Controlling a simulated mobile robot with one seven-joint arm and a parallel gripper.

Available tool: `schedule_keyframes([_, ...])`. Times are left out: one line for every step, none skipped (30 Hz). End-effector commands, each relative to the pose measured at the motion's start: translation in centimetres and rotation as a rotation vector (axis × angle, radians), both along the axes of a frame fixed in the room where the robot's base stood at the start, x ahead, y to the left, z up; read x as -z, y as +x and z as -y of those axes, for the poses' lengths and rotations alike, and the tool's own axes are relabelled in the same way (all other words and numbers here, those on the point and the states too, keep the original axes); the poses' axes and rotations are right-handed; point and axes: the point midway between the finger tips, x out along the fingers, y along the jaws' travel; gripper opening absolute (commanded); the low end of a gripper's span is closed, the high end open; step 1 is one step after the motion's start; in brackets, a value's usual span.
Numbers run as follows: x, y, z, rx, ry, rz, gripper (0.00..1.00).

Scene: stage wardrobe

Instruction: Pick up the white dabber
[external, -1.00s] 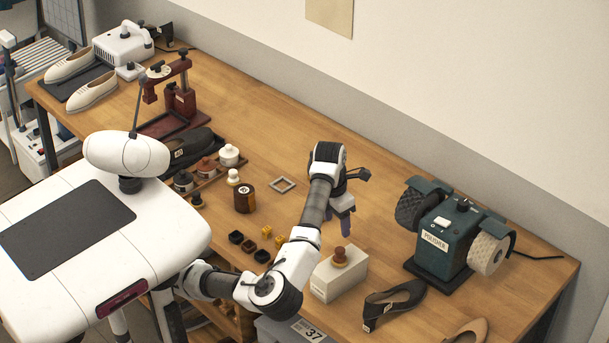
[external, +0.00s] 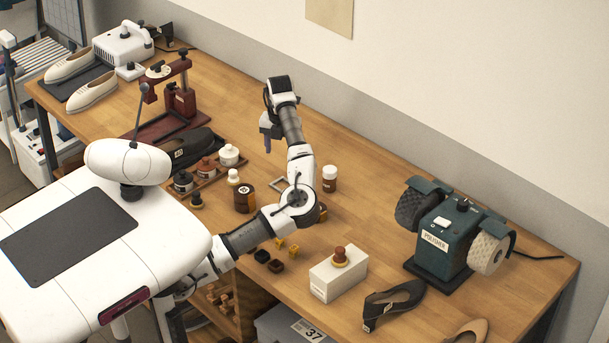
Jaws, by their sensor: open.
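The white dabber (external: 233,177) looks like a small white knob-topped piece. It stands on the bench beside the jar tray, behind a dark brown bottle (external: 244,200). My gripper (external: 267,145) is open and empty, above the bench to the right of and farther back than the dabber, clear of it. Its fingers point down. A dark-topped dabber (external: 196,201) stands to the left of the white one, and a red-brown dabber (external: 340,256) sits on a white box (external: 338,279).
A tray (external: 205,181) holds a black, a brown and a white jar close by the dabber. A square frame (external: 280,185) lies partly hidden by my arm. A white-capped bottle (external: 329,180) and polisher (external: 446,235) stand to the right. The bench behind my gripper is clear.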

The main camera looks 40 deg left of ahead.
Motion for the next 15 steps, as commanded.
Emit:
schedule_keyframes([0.6,-0.4,-3.3,-0.053,-0.005,-0.008,0.58])
schedule_keyframes([0.9,-0.6,-4.9,-0.078,-0.009,-0.01,0.58])
schedule_keyframes([1.2,-0.9,-7.0,-0.111,-0.013,-0.014,0.58])
schedule_keyframes([1.4,-1.2,-8.4,-0.134,-0.017,-0.018,0.58])
schedule_keyframes([1.6,-1.6,-9.7,-0.156,-0.021,-0.021,0.58])
schedule_keyframes([1.8,-2.0,-11.3,-0.181,-0.026,-0.023,0.58])
schedule_keyframes([2.0,-2.3,-12.4,-0.199,-0.03,-0.024,0.58])
schedule_keyframes([2.2,-2.6,-13.3,-0.213,-0.033,-0.026,0.58])
schedule_keyframes([2.3,-3.0,-14.4,-0.231,-0.036,-0.027,0.58])
schedule_keyframes([2.4,-3.2,-15.1,-0.242,-0.037,-0.028,0.58])
schedule_keyframes([2.5,-3.4,-15.6,-0.25,-0.039,-0.029,0.58])
schedule_keyframes([2.6,-3.6,-16.1,-0.259,-0.041,-0.03,0.58])
schedule_keyframes([2.7,-3.7,-16.4,-0.263,-0.042,-0.031,0.58])
schedule_keyframes([2.8,-3.8,-16.6,-0.267,-0.043,-0.031,0.58])
schedule_keyframes([3.1,-3.9,-16.7,-0.269,-0.045,-0.031,0.58])
